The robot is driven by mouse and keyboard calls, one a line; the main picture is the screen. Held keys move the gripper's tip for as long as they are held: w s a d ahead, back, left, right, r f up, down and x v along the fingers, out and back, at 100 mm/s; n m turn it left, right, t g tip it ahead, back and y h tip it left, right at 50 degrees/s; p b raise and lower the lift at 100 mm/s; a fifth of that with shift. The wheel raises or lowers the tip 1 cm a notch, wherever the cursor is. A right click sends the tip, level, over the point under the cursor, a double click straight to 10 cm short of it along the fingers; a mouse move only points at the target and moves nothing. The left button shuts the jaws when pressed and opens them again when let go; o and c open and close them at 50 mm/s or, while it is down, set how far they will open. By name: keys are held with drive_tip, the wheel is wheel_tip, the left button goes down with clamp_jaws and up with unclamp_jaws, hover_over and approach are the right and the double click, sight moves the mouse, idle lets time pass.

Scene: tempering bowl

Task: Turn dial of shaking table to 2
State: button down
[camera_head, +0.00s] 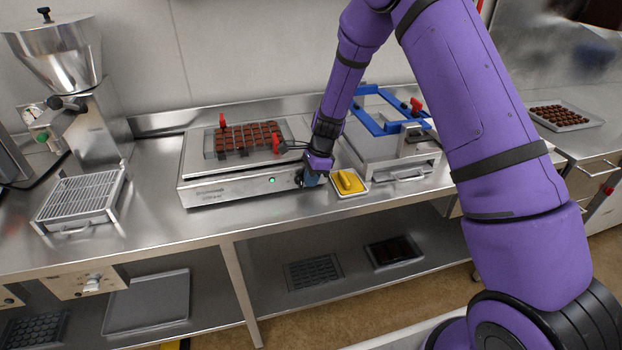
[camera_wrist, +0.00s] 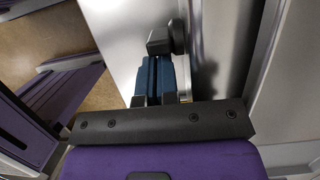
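The shaking table (camera_head: 235,189) is a low silver box on the steel counter, with a chocolate mold clamped on top. A small green light glows on its front. The black dial (camera_wrist: 166,38) projects from the front face in the wrist view. In the head view, my gripper (camera_head: 311,178) is at the right end of that front and mostly covers the dial. In the wrist view, the two blue fingers of my gripper (camera_wrist: 159,75) are close together, with their tips right at the dial. I cannot tell whether they grip it. The dial's number marks are not readable.
A hopper machine (camera_head: 75,85) stands at the left. The counter front (camera_head: 190,222) is clear.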

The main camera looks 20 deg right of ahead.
drive_tip(key=shift+a+r, duration=0.15)
drive_tip(key=shift+a, duration=0.2)
